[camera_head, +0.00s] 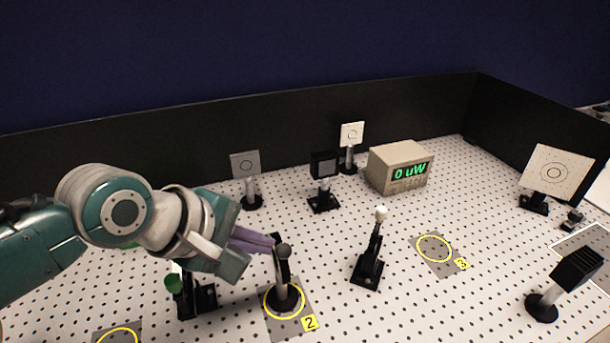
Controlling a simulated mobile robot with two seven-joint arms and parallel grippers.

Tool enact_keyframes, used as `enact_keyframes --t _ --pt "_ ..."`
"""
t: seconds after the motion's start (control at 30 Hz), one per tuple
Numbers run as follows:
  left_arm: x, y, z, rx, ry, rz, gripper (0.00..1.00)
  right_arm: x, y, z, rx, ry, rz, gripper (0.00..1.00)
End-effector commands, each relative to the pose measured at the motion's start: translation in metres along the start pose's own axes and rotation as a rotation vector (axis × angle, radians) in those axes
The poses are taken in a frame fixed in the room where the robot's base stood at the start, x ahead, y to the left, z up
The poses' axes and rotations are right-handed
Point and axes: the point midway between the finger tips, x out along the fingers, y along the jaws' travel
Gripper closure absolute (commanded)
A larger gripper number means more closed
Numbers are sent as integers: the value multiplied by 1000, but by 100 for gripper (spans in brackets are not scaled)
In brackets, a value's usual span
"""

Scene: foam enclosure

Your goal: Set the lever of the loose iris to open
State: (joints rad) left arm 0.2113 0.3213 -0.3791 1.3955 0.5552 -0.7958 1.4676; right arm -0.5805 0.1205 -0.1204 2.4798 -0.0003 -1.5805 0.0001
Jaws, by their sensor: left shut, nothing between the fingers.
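My left gripper (272,244) reaches in from the left. Its purple fingers are shut and empty, with their tips just left of the knob. I cannot tell whether they touch it. My right gripper is not in view.
A meter (400,168) reads 0 uW. Target cards (246,164) stand behind. Ring 3 (434,248) is empty. A tilted black device (577,268) stands at right.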

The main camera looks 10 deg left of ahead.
Motion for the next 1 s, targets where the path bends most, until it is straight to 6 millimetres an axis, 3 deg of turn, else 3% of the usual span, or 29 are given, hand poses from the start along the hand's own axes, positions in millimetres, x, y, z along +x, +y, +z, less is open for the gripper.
enact_keyframes --t 0.2,0.43,1.0 --pt "0 0 1 -1 -1 0 100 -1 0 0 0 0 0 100" --pt "4 -10 18 -5 -3 -3 100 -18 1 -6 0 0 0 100" --pt "8 -10 13 0 0 0 100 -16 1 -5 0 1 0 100"
